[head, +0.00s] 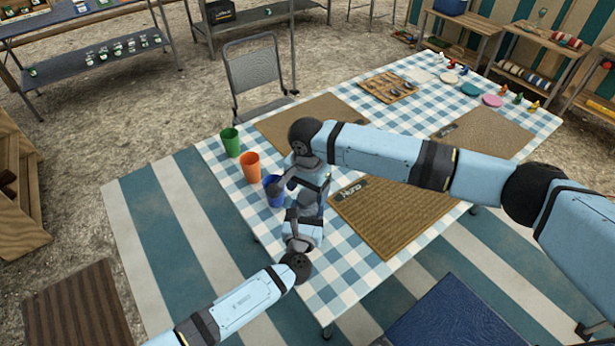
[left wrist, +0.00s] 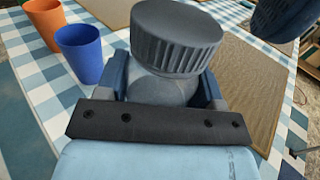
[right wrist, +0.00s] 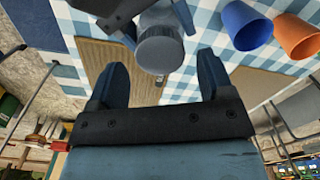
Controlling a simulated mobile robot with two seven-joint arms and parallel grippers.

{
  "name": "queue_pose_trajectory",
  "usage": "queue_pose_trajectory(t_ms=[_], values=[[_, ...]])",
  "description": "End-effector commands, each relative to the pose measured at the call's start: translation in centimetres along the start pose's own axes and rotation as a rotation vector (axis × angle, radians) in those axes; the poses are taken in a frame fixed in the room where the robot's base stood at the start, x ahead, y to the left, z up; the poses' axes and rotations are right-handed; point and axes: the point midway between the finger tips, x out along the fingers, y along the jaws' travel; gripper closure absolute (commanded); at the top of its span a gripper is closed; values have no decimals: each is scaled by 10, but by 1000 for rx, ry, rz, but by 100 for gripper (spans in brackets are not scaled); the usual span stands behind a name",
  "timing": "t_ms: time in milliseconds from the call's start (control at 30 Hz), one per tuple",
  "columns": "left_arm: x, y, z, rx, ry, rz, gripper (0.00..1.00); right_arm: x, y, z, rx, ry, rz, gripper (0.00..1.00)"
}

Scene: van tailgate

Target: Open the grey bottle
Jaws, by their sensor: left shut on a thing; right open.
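The grey bottle (left wrist: 165,90) is between the fingers of my left gripper (left wrist: 163,84), which is shut on its body. Its ridged grey cap (left wrist: 178,40) sits on top, clear of the left fingers. In the right wrist view the cap (right wrist: 160,50) shows end-on, just beyond my right gripper (right wrist: 163,62). My right gripper is open, with one finger to each side of the cap and no visible contact. In the head view the grippers and wrists overlap beside the blue cup, and the bottle is hard to make out there.
A blue cup (head: 269,184), an orange cup (head: 250,168) and a green cup (head: 230,142) stand along the left edge of the checked table (head: 345,283). A brown placemat (head: 390,222) lies right of the grippers. A metal chair (head: 253,72) stands behind the table.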

Motion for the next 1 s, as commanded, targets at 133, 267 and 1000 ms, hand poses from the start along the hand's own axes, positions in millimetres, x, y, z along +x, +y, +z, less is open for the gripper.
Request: queue_pose_trajectory(t_ms=[133, 267, 1000], values=[[0, 0, 0, 0, 0, 0, 100, 16, 0, 0, -1, 0, 1, 26], [0, 0, 0, 0, 0, 0, 100, 22, 0, 0, 0, 0, -1, 26], [0, 0, 0, 0, 0, 0, 100, 24, 0, 0, -60, -1, -1, 76]])
